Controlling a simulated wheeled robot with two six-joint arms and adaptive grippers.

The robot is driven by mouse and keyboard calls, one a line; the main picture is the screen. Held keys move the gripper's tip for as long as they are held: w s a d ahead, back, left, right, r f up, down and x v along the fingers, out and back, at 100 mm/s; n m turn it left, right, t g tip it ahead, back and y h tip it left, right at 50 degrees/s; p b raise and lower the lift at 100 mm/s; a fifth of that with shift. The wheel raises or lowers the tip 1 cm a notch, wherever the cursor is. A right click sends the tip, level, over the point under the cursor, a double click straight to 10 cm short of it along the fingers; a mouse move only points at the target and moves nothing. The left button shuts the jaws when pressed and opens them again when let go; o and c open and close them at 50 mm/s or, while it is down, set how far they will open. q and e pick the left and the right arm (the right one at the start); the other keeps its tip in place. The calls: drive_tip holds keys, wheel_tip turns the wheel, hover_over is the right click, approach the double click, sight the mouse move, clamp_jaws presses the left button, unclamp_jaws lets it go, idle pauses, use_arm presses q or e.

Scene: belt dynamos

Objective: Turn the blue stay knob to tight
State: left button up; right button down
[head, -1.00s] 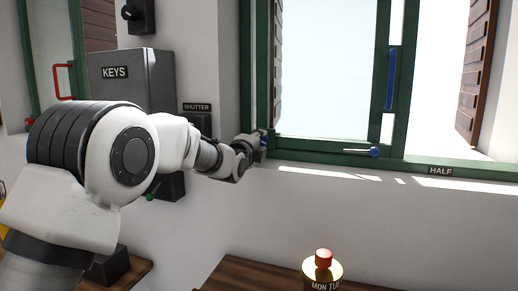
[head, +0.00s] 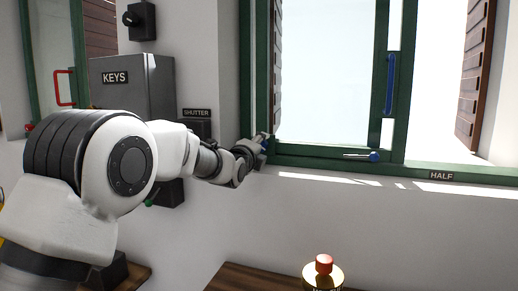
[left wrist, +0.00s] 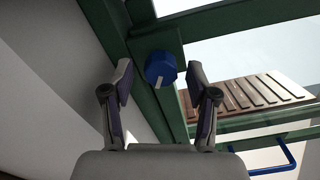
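A blue faceted knob (left wrist: 160,69) with a white mark sits on the green window frame in the left wrist view. My left gripper (left wrist: 162,82) is open, its two fingers on either side of the knob with visible gaps. In the head view my left gripper (head: 254,147) is at the lower left corner of the window frame, where a bit of blue shows. It largely hides the knob there. My right gripper is not in view.
A pale stay bar with a blue end (head: 374,156) lies along the lower window frame. A blue handle (head: 390,84) is on the sash. A grey KEYS box (head: 132,100) stands beside my left arm. A red button (head: 323,264) is below.

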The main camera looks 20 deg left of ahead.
use_arm(q)
drive_tip(key=s, duration=1.2)
drive_tip(key=shift+a, duration=0.2)
